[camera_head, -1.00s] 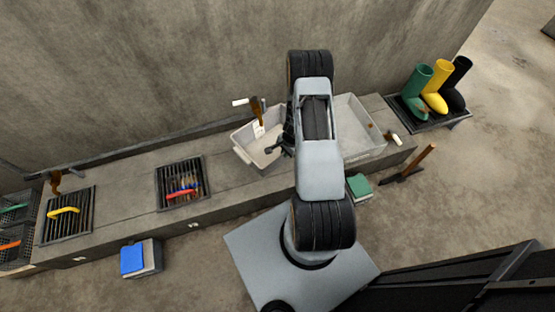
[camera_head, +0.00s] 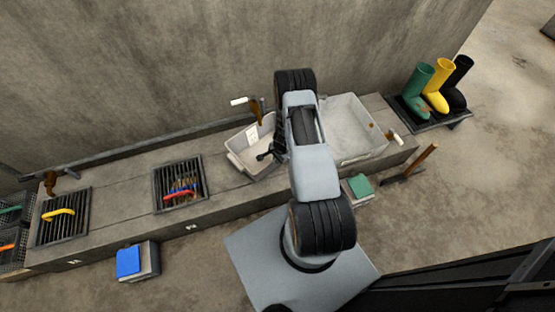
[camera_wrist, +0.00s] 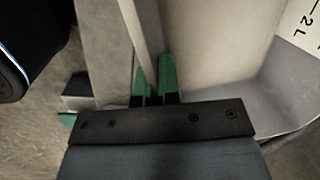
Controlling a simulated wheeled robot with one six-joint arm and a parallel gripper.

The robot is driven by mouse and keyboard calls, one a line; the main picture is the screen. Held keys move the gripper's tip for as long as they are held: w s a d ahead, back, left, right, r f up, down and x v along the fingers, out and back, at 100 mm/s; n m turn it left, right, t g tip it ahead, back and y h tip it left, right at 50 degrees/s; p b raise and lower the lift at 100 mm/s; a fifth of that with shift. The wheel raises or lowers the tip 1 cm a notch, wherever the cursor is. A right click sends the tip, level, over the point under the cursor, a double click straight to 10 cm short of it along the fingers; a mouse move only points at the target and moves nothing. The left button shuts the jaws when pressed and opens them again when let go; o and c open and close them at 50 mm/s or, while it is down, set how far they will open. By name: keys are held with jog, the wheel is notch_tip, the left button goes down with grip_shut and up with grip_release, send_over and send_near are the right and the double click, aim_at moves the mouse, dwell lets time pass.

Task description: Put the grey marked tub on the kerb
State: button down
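The grey tub (camera_head: 236,160) is a pale, open box with a white label, at the left of the big basin in the head view. In the wrist view, its inner wall (camera_wrist: 215,45) fills the upper right, with a label reading "2 L". My gripper (camera_wrist: 155,82) has green fingertips close together on either side of the tub's rim, apparently pinching it. In the head view, my gripper (camera_head: 268,154) is at the tub's right side, partly hidden by my arm. The tub is over the concrete kerb (camera_head: 110,193); I cannot tell whether it touches it.
A large pale basin (camera_head: 368,125) stands right of the tub. A grate (camera_head: 160,188) with brushes lies to the left, and another grate (camera_head: 48,228) farther left. A brown-handled tap (camera_head: 257,113) is behind the tub. Bare kerb lies between the tub and nearer grate.

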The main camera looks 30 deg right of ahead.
jog(key=shift+f, duration=0.1)
jog(key=c, duration=1.3)
grip_release()
jog(key=a+r+n+t+p, duration=0.1)
jog(key=a+r+n+p, duration=0.15)
jog(key=r, duration=1.35)
jog(key=a+r+n+p, duration=0.2)
jog(key=a+r+n, duration=0.2)
jog(key=r, duration=1.3)
jog(key=s+a+r+n, duration=0.2)
jog(key=s+r+n, duration=0.1)
jog(key=s+r, duration=0.2)
jog(key=s+a+r+n+h, duration=0.1)
jog(key=s+a+r+n, duration=0.1)
jog(key=s+r, duration=0.3)
jog(key=s+a+r+n+t, duration=0.1)
jog(key=s+a+r+n, duration=0.1)
jog(key=s+r+n, duration=0.2)
jog(key=shift+s+a+r, duration=0.2)
jog(key=shift+s+r, duration=0.05)
jog(key=shift+r, duration=0.35)
jog(key=shift+s+a+r, duration=0.2)
jog(key=shift+s+r, duration=0.05)
jog(key=shift+r, duration=0.3)
